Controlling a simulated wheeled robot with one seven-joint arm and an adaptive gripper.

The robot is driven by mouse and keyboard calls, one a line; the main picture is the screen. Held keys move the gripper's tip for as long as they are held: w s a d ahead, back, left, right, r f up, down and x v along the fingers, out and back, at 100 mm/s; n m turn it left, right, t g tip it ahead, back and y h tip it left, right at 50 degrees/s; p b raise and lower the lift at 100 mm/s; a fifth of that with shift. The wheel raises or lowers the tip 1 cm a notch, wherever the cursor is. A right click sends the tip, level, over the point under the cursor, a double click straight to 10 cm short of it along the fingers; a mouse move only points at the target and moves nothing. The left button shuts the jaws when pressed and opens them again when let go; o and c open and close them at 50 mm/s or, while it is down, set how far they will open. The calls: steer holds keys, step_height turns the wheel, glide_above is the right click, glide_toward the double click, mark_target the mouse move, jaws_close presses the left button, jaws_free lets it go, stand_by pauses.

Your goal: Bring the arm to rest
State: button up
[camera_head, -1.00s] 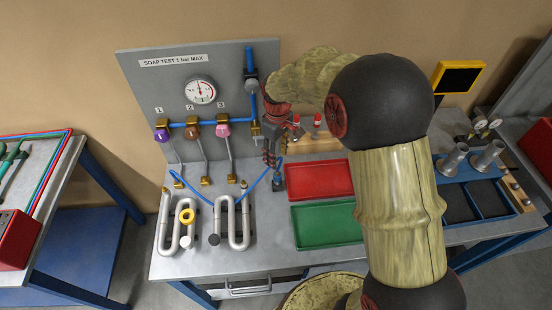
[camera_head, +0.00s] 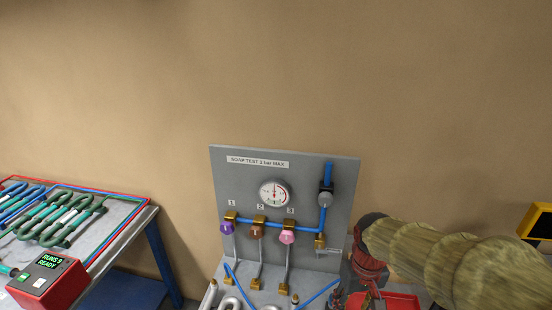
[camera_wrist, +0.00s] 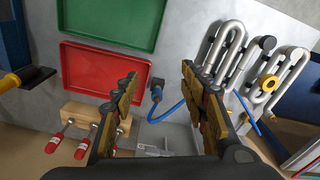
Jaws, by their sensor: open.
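My arm (camera_head: 450,262) comes in from the right edge in the head view. My gripper is low there, in front of the panel's lower right, partly cut off by the bottom edge. In the wrist view my gripper (camera_wrist: 160,76) is open, with both fingers apart and nothing between them. It is above the bench, over the area beside the red tray (camera_wrist: 90,90). A small dark block (camera_wrist: 156,84) with a blue hose (camera_wrist: 167,112) shows between the fingers, farther down.
The grey test panel (camera_head: 240,190) carries a gauge (camera_head: 274,193) and purple, brown and pink valves. Silver coils (camera_wrist: 232,52) stand on the bench near my right finger; a green tray (camera_wrist: 115,22) lies beyond the red one. A left table holds green coils and a red box (camera_head: 48,280).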

steer(key=s+r+m+t+b, duration=0.1)
steer(key=s+r+t+b, duration=0.4)
steer(key=s, duration=0.7)
steer(key=shift+v, duration=1)
